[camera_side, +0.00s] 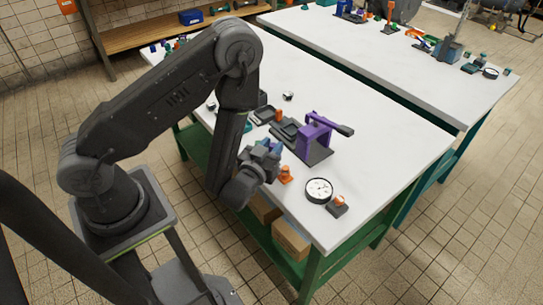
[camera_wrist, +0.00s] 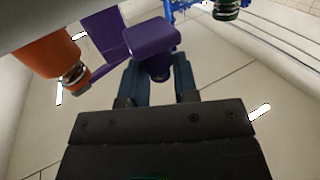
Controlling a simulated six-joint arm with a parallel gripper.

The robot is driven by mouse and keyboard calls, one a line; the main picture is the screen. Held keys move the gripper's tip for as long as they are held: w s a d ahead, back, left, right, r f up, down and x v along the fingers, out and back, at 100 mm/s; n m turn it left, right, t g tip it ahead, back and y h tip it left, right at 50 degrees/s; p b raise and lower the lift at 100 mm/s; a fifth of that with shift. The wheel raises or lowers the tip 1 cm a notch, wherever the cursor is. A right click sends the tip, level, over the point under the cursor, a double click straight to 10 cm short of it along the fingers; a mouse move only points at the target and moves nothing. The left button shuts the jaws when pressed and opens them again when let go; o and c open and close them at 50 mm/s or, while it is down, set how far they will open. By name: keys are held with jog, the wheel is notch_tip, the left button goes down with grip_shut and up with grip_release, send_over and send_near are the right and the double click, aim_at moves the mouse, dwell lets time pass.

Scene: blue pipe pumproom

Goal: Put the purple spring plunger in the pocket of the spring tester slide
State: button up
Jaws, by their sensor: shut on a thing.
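In the wrist view, my gripper (camera_wrist: 157,82) has its blue fingers shut on the purple spring plunger (camera_wrist: 150,40), which shows a block-like purple body with a darker lower end between the fingers. In the side view, my gripper (camera_side: 268,148) is above the front of the white table, left of the purple spring tester (camera_side: 316,134). The tester stands on a dark base and has a dark handle pointing right. The plunger is too small to make out clearly in the side view. The slide's pocket cannot be told apart from the dark trays beside the tester.
An orange part (camera_side: 285,175) stands just right of my gripper; an orange part with a spring (camera_wrist: 50,55) shows in the wrist view. A round dial gauge (camera_side: 319,190) and a small dark block with an orange top (camera_side: 338,206) are near the front edge. The table's right side is clear.

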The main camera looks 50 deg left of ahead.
jog(key=shift+f, duration=1.65)
jog(key=shift+f, duration=0.15)
jog(key=o, duration=1)
jog(key=shift+c, duration=0.2)
jog(key=shift+s, duration=0.1)
jog(key=v, duration=0.6)
jog(key=shift+o, duration=0.5)
jog(key=shift+s+d, duration=0.35)
jog(key=shift+s, duration=0.25)
